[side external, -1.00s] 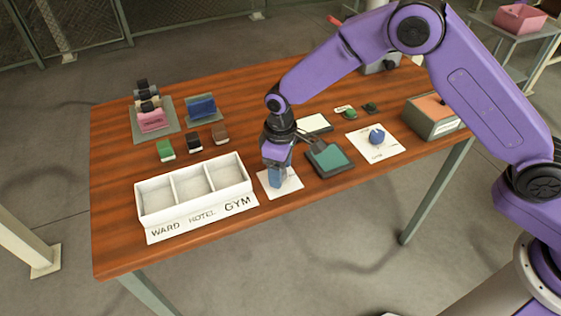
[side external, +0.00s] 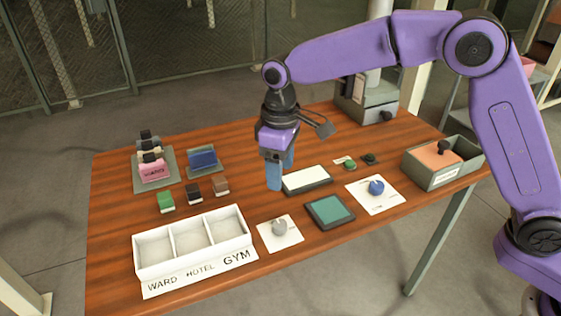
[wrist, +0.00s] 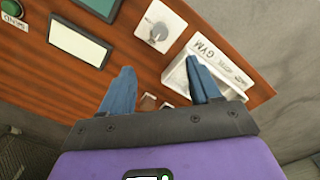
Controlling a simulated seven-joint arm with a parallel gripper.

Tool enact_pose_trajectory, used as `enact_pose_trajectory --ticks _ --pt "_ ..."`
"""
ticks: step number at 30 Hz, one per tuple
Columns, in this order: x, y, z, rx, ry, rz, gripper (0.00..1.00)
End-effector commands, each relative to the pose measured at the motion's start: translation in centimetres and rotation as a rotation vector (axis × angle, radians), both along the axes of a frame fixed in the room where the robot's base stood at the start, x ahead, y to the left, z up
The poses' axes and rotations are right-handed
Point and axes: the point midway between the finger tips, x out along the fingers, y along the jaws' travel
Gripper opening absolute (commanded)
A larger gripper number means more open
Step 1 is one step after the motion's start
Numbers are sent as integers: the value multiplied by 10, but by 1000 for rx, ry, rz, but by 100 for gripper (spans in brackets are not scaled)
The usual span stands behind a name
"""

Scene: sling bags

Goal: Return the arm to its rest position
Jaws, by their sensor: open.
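My purple arm holds my gripper (side external: 275,182) above the middle of the table, fingers pointing down. Its two blue fingers are apart and empty, and the gap between them shows in the wrist view (wrist: 160,78). A grey knob (side external: 279,228) on a white card stands clear, below and in front of the fingers. The knob also shows in the wrist view (wrist: 158,32). The arm reaches in from the right, its elbow high above the table.
A white three-compartment tray (side external: 137,262), labelled WARD, HOTEL and GYM, stands front left. A teal-screened tablet (side external: 330,210), a white panel (side external: 307,180) and a blue knob (side external: 376,187) lie to the right. Small blocks (side external: 194,194) sit behind the tray. An open box (side external: 452,180) stands far right.

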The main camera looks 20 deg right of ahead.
Motion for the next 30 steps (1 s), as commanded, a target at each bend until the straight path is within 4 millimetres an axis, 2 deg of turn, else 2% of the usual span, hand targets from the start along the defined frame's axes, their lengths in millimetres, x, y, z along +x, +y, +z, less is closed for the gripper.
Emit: enact_pose_trajectory --ticks 6,22,26,30 --pt "0 0 11 0 0 0 63" --pt "-2 -1 11 0 0 2 63" --pt "-13 -8 16 1 -1 15 63" --pt "-39 -26 25 4 -3 43 63"
